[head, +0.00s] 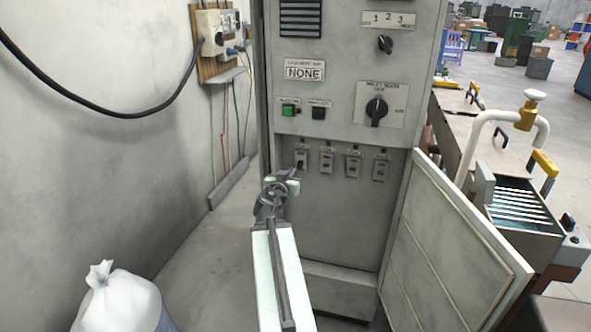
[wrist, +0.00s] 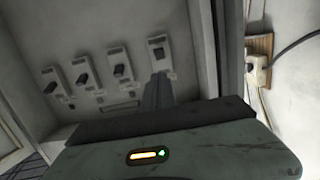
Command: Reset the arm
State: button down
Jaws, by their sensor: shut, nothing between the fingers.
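My arm reaches up to the grey cabinet (head: 330,225) in the head view. My gripper (head: 297,172) is at the leftmost switch (head: 301,157) of a row of several small breaker switches. In the wrist view my gripper's fingers (wrist: 158,90) are closed together just below that same end switch (wrist: 160,52), with nothing between them. Whether they touch it I cannot tell. The end switch's dark lever looks set differently from the neighbouring levers (wrist: 122,72), which stick out.
An open cabinet door (head: 450,245) stands to the right. A wall box with cables (head: 218,35) is at the left, and a white sack (head: 117,302) lies on the floor. A bench with a pipe (head: 480,125) is at the right. Floor left of the cabinet is clear.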

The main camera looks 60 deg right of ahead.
jog(key=shift+w, duration=0.1)
dwell(0.3)
jog(key=w+a+r+n+t+y+p, duration=0.1)
jog(key=w+a+r+n+t+p, duration=0.15)
jog(key=w+a, duration=0.65)
jog(key=w+a+r+n+t+y+p, duration=0.1)
jog(key=w+a+r+t+y+p, duration=0.15)
jog(key=w+a, duration=0.6)
jog(key=w+a+f+y+p, duration=0.2)
jog(key=w+a+p, duration=0.25)
jog(key=a, duration=0.95)
jog(key=s+a+f+n+g+y+p, duration=0.1)
jog(key=a+f+n+g+y, duration=0.2)
jog(key=a, duration=0.7)
jog(key=s+a+f+n+g+y+p, duration=0.1)
jog(key=a+f+n+g+y, duration=0.2)
jog(key=a, duration=0.7)
jog(key=s+a+f+n+g+y, duration=0.3)
jog(key=s+a+f+n+y, duration=0.1)
jog(key=s+a, duration=0.5)
jog(key=shift+s+a+f+n+g, duration=0.15)
jog(key=shift+s+f+n+g, duration=0.25)
jog(key=shift+s+f+n, duration=0.35)
